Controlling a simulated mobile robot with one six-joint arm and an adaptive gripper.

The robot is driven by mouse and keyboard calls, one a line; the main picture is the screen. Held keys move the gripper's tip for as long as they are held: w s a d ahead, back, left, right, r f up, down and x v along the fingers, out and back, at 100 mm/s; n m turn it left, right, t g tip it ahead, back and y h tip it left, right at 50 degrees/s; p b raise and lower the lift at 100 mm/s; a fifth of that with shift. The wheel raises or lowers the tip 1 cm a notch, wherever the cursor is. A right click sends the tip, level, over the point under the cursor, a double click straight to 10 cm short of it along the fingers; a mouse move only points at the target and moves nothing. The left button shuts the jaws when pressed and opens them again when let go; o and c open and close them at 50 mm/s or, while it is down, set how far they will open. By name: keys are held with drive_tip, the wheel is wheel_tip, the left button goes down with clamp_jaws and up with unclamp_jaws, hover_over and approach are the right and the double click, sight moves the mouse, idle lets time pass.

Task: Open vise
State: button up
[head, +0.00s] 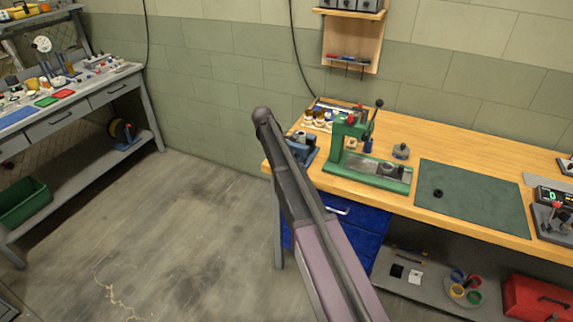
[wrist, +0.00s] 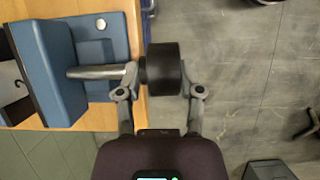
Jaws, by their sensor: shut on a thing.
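The blue vise (wrist: 62,40) is at the upper left of the wrist view, at the edge of the wooden bench. A metal screw (wrist: 95,72) runs from it to a black round knob (wrist: 165,58). My gripper (wrist: 161,92) is shut on the knob, one finger on each side of it. In the head view the vise (head: 310,151) shows at the bench's left end, partly hidden behind my arm. My gripper cannot be made out there. The gap between the vise jaws is not clear.
A green arbor press (head: 352,160) stands right of the vise on the bench (head: 470,150). A dark green mat (head: 470,205) lies further right. Blue drawers (head: 360,238) are under the bench. Open floor (head: 190,220) lies to the left, before another workbench (head: 75,118).

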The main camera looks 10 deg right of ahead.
drive_tip(key=shift+s+a+f+g+h+b, duration=0.15)
drive_tip(key=shift+a+f+g+h+b, duration=0.1)
drive_tip(key=shift+a+g+h+b, duration=0.4)
drive_tip(key=shift+d+h+b, duration=0.15)
drive_tip(key=shift+h+b, duration=0.15)
drive_tip(key=shift+h, duration=0.15)
drive_tip(key=shift+r+g, duration=0.15)
drive_tip(key=shift+g, duration=0.1)
drive_tip(key=o, duration=1)
drive_tip(key=shift+d+r, duration=0.1)
drive_tip(key=shift+d, duration=0.05)
drive_tip(key=shift+r, duration=0.1)
